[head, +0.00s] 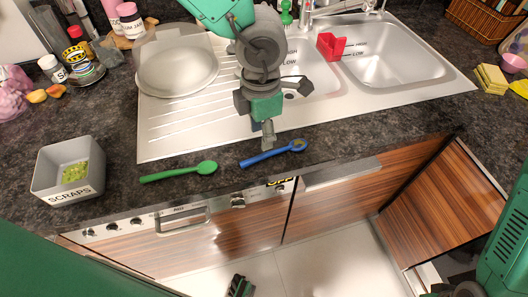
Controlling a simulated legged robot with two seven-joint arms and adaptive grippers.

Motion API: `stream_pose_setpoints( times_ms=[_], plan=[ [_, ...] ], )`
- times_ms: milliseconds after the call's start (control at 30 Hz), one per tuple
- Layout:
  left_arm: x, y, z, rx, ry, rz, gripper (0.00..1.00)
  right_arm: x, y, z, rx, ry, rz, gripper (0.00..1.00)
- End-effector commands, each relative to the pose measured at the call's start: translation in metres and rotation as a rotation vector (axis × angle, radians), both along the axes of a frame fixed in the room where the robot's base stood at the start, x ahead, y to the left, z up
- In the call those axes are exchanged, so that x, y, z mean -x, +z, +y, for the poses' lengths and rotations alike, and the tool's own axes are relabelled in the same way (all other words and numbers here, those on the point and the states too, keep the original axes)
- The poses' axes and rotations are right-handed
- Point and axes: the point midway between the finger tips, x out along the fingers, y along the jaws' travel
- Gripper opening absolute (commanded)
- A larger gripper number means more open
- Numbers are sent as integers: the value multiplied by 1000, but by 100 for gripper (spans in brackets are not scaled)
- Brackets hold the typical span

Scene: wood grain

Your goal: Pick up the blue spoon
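The blue spoon (268,155) lies on the dark counter in front of the sink's drainer. Its bowl is to the right and its handle runs to the left. My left gripper (268,139) points down just above the middle of the spoon's handle. Its fingers are seen nearly edge-on, so I cannot tell whether they are open or touching the spoon. My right gripper is not clearly in view; part of an arm of mine shows at the lower right.
A green spoon (178,172) lies left of the blue one. A grey scraps bin (57,165) stands farther left. A metal plate (176,68) is on the drainer behind. A red caddy (331,46) sits at the sink. The counter's front edge is close to the spoons.

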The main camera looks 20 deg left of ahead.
Motion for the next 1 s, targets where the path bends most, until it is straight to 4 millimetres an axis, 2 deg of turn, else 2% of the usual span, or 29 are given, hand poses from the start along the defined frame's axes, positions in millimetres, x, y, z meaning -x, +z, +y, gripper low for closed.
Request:
stream_pose_setpoints(
  times_ms=[33, 267, 533, 667, 867, 900, 967, 1000],
  plan=[
    [1, -7, -1, -4, -2, 0, 36, 0, -1, 0, 0, 0, 0, 40],
    [1, -23, -4, -7, -2, 0, 36, 0, -1, 0, 1, -1, 0, 40],
    [2, -62, 5, 0, -1, 0, 36, 0, -2, -1, 1, -1, 0, 40],
    [2, -69, 7, 4, -1, -1, 36, 0, -2, 0, 1, -1, 0, 40],
    [2, -69, 3, 0, -1, -1, 36, 0, -2, 0, 0, 0, 0, 40],
    [2, -68, 3, -1, -1, -1, 22, 0, -2, 0, 0, 0, 0, 40],
    [2, -69, 2, -1, -1, 0, 1, 0, -2, 0, 0, 0, 0, 40],
    [2, -68, 2, -1, -1, 0, 0, 0, -2, 0, 0, 0, 0, 40]
  ],
)
